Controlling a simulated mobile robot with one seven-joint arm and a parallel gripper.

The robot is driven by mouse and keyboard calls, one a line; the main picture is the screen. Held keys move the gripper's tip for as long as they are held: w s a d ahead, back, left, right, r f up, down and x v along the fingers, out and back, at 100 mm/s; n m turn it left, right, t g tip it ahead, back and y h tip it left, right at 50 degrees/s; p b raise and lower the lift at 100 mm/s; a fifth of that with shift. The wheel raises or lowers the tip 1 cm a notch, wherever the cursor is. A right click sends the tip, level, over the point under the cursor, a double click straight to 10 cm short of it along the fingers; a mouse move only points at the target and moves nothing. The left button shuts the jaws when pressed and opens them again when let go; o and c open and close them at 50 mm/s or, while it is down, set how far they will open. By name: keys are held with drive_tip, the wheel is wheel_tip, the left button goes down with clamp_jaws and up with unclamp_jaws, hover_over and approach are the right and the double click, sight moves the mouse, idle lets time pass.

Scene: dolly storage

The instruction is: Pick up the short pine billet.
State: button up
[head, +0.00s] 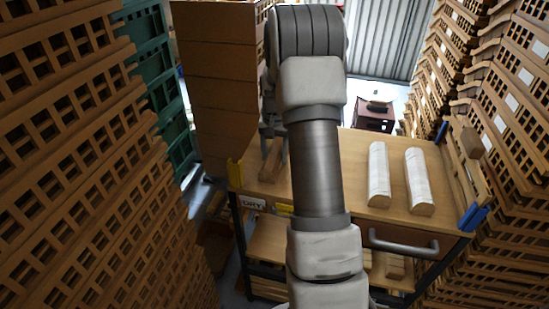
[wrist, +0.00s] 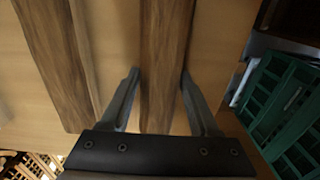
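In the wrist view a brown, streaky-grained wooden billet (wrist: 163,70) runs between the two fingers of my gripper (wrist: 160,78). A second brown billet (wrist: 50,60) lies to the left, outside the fingers. In the head view a light brown piece (head: 271,160) shows on the dolly top below my gripper (head: 268,130), which my arm partly hides. I cannot tell which billet is the short pine one.
Two pale, round-topped billets (head: 378,175) lie on the right of the dolly top (head: 345,205). A low slatted rail and blue corner (head: 473,217) edge it on the right. Stacked boxes (head: 215,80) stand left. Slatted wooden stacks (head: 60,150) crowd both sides. A green crate (wrist: 285,110) shows right in the wrist view.

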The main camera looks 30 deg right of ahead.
clamp_jaws()
drive_tip(key=shift+r, duration=0.2)
